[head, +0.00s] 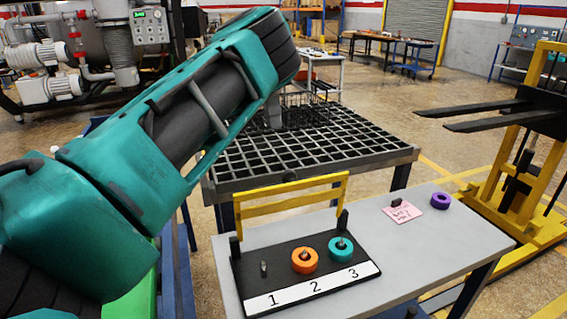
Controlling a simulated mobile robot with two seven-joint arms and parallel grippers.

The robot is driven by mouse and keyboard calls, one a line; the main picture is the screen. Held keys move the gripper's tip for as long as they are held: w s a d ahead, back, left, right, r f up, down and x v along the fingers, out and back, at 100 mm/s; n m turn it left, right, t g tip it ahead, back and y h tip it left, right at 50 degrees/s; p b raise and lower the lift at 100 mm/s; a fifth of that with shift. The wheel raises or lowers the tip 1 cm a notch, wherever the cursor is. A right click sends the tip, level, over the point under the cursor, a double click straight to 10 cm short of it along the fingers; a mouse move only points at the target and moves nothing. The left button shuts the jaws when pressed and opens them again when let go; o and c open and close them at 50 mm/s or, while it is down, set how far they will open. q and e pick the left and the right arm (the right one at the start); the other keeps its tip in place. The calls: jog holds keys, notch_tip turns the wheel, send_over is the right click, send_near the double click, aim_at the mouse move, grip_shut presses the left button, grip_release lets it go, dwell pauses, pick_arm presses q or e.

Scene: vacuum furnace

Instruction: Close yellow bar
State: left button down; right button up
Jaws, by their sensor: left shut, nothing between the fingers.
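The yellow bar (292,209) is a rectangular frame. It stands raised along the back edge of a black board (268,291), hinged between two dark posts. The board sits on a grey table (440,235) and has positions marked 1, 2 and 3. Peg 1 (263,268) is bare, an orange ring (304,260) is at 2 and a teal ring (341,249) is at 3. My left gripper (273,116) shows only in small part beyond my teal arm, over the black grid table behind the bar. It is shut and empty, apart from the bar. My right gripper is out of view.
A purple ring (441,201) and a pink note (403,211) with a small dark object lie on the table's right part. The black grid table (310,150) stands behind. A yellow forklift (520,170) stands at the right.

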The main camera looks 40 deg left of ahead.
aim_at(291, 189)
pick_arm(q)
jog(key=s+d+f, duration=0.3)
jog(key=d+f, duration=0.3)
jog(key=f, duration=0.2)
jog(key=shift+s, duration=0.1)
dwell(0.6)
